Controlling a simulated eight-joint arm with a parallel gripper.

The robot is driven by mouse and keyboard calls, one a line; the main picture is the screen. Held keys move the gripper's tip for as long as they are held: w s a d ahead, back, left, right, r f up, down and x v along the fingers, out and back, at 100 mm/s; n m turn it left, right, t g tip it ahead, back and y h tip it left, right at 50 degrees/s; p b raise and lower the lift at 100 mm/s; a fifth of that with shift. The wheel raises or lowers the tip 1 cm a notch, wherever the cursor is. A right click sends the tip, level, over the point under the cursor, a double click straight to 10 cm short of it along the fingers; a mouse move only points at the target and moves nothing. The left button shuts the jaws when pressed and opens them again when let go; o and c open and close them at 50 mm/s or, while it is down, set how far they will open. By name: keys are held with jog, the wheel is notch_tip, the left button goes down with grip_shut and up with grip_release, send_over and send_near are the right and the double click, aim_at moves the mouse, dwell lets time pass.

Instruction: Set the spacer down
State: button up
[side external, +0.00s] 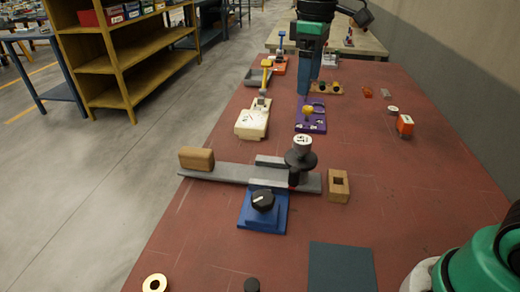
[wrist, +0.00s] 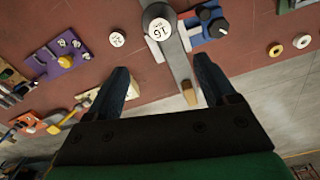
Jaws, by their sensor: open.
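My gripper (side external: 305,90) hangs over the far part of the red bench in the side view. In the wrist view its two dark blue fingers (wrist: 162,68) stand wide apart with nothing between them. I cannot tell for sure which piece is the spacer. A plain wooden block (side external: 196,158) rests on the left end of a grey bar (side external: 225,173); the block also shows between the fingers in the wrist view (wrist: 189,94), farther down. A holed wooden block (side external: 339,186) stands by the bar's right end. A brass ring (side external: 155,283) lies at the near edge.
A dark flanged piece (side external: 300,162) with a white top stands at the bar's right part. A blue base with a black knob (side external: 263,200) sits in front. A purple plate (side external: 311,122) and a white block (side external: 252,122) lie behind.

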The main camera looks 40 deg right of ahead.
jog(key=s+f+m+t, duration=0.6)
jog(key=s+f+t, duration=0.1)
jog(key=s+f, duration=0.1)
jog(key=shift+d+f, duration=0.25)
jog(key=shift+f, duration=0.55)
